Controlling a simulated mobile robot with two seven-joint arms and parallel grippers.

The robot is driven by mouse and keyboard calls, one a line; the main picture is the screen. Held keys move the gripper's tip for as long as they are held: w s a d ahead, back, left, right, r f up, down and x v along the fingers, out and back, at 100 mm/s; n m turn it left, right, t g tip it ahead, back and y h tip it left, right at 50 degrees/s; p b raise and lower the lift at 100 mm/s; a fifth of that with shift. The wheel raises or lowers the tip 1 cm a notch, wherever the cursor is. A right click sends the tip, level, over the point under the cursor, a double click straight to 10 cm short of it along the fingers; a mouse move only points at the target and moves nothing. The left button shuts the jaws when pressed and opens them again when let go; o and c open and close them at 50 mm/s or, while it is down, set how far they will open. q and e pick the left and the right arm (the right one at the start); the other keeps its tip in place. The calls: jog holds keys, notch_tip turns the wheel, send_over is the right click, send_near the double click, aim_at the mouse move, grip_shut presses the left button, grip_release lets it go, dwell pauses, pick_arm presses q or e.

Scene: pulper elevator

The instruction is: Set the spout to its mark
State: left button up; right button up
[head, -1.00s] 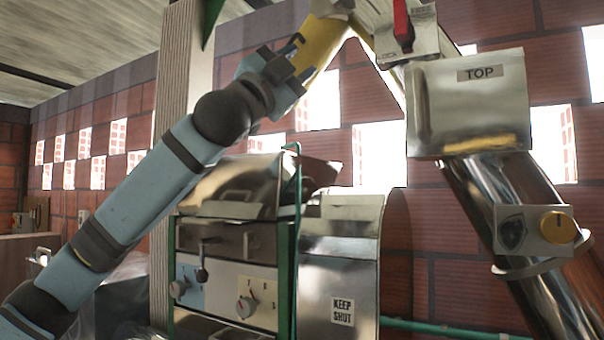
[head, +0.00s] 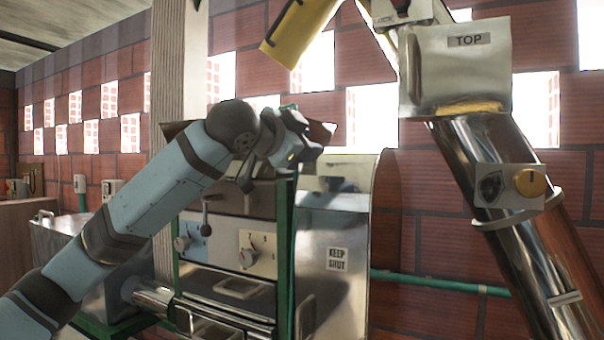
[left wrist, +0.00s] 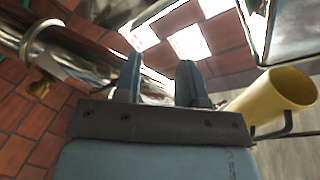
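The spout, a yellow tube (head: 300,32), hangs at the top of the head view and slopes down to the left. Its open end shows at the right of the left wrist view (left wrist: 272,96), beside a thin dark bracket. I cannot make out its mark. My left gripper (head: 308,146) is below the spout and apart from it, in front of the machine's top. In the left wrist view its two fingers (left wrist: 160,82) stand apart with nothing between them. My right gripper is not in view.
Below is a machine with a knob panel (head: 240,250) and a KEEP SHUT cover (head: 335,290). A pale post (head: 177,70) stands at left.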

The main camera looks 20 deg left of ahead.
pick_arm(q)
jog(key=shift+s+d+f+g+y, duration=0.15)
jog(key=shift+f+g, duration=0.3)
jog(key=shift+f, duration=0.45)
jog(key=shift+s+f+g+y, duration=0.15)
jog(key=shift+f+g, duration=0.25)
jog(key=shift+f, duration=0.45)
jog(key=shift+s+d+f+g, duration=0.1)
jog(key=shift+s+f+g, duration=0.25)
jog(key=shift+f, duration=0.55)
jog(key=shift+w, duration=0.1)
